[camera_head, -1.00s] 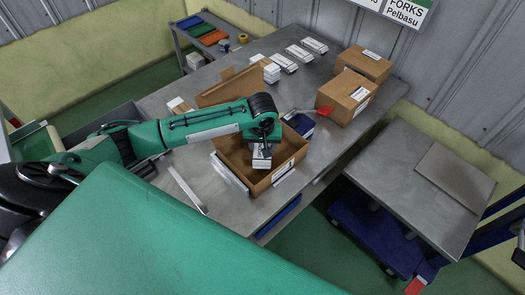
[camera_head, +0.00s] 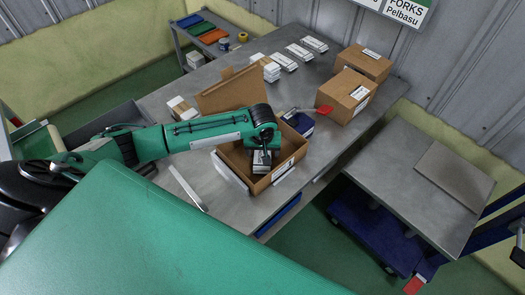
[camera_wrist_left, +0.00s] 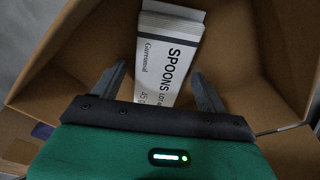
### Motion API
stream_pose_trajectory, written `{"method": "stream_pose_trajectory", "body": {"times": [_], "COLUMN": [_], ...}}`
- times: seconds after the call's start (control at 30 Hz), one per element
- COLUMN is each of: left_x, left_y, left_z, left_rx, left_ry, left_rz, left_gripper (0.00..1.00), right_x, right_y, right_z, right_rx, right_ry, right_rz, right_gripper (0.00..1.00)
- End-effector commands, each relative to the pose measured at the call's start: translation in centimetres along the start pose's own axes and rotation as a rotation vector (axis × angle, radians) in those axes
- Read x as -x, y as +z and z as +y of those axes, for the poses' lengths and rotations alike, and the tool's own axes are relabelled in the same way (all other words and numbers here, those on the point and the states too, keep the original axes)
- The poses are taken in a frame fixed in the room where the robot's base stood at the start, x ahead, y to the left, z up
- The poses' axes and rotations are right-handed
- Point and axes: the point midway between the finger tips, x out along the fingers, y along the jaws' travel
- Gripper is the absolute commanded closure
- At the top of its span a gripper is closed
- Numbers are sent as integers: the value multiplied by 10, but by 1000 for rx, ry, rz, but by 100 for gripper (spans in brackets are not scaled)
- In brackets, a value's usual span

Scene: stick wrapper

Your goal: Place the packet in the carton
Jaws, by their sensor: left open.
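The open brown carton (camera_head: 290,172) stands on the metal table with its flaps raised. A white packet (camera_head: 261,168) marked SPOONS is inside the carton walls. It also shows in the left wrist view (camera_wrist_left: 170,48). My left gripper (camera_head: 263,152) is over the carton, reaching down into it. In the left wrist view my left gripper (camera_wrist_left: 160,80) is open, with one finger on each side of the packet and gaps beside it. Whether the packet rests on the carton floor is not clear. My right gripper is not in view.
White packets (camera_head: 299,52) lie along the back. A dark blue box (camera_head: 300,124) sits just behind the carton. A side table (camera_head: 395,170) stands at right.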

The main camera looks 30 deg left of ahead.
Motion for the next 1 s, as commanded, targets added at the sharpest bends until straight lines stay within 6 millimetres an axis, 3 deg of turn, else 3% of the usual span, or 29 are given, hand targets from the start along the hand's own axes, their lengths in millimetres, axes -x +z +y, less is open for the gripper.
{"method": "stream_pose_trajectory", "body": {"times": [0.23,0.7,1.0], "left_x": [18,109,123], "left_y": [-1,-1,-1], "left_z": [0,1,0], "left_rx": [0,1,0], "left_ry": [2,3,0], "left_rz": [3,1,0], "left_gripper": [24,24,24], "right_x": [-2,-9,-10], "right_y": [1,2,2], "right_z": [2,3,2], "right_rx": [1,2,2], "right_ry": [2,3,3], "right_rz": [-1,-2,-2], "right_gripper": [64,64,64]}}
